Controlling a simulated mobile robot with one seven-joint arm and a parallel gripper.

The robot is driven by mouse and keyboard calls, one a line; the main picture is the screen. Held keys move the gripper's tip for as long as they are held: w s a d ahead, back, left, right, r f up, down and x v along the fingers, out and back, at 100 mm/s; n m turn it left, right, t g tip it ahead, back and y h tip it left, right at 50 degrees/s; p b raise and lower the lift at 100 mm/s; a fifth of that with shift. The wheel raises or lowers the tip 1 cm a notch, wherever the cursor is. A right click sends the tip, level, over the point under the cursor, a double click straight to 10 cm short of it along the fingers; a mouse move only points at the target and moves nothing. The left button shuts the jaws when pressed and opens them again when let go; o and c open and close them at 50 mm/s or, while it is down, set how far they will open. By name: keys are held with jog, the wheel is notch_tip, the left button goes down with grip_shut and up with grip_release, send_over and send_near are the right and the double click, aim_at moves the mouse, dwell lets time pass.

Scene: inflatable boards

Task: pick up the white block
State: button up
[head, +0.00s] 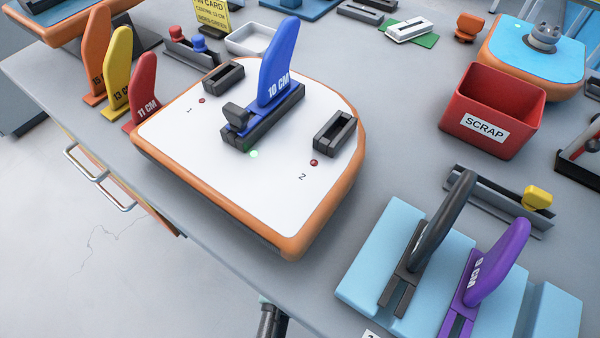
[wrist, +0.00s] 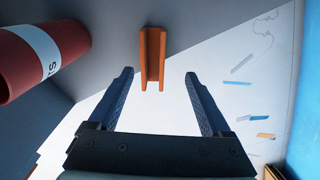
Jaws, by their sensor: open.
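A white block (head: 408,30) lies near the far edge of the table in the head view, partly over a flat green piece (head: 428,41), with small darker parts on top. I cannot make it out in the wrist view. My gripper (wrist: 160,76) shows in the wrist view with its two dark fingers apart and nothing between them. An orange channel-shaped piece (wrist: 152,50) lies beyond the fingertips. I cannot pick out my gripper in the head view.
An orange-edged white board (head: 200,138) carries an upright blue fin (head: 275,65). A white tray (head: 250,40) sits left of the block.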

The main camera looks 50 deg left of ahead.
jog(key=shift+w+a+n, duration=0.1)
jog(key=shift+a+n, duration=0.05)
jog(key=shift+n, duration=0.15)
jog(key=shift+f+b, duration=0.3)
jog(key=shift+f, duration=0.15)
jog(key=f+b, duration=0.1)
jog(key=f, duration=0.1)
jog(key=f+b, duration=0.1)
jog(key=f, duration=0.1)
jog(key=a+f+b, duration=0.1)
jog(key=f, duration=0.1)
jog(key=shift+f, duration=0.25)
jog(key=shift+d, duration=0.1)
grip_shut()
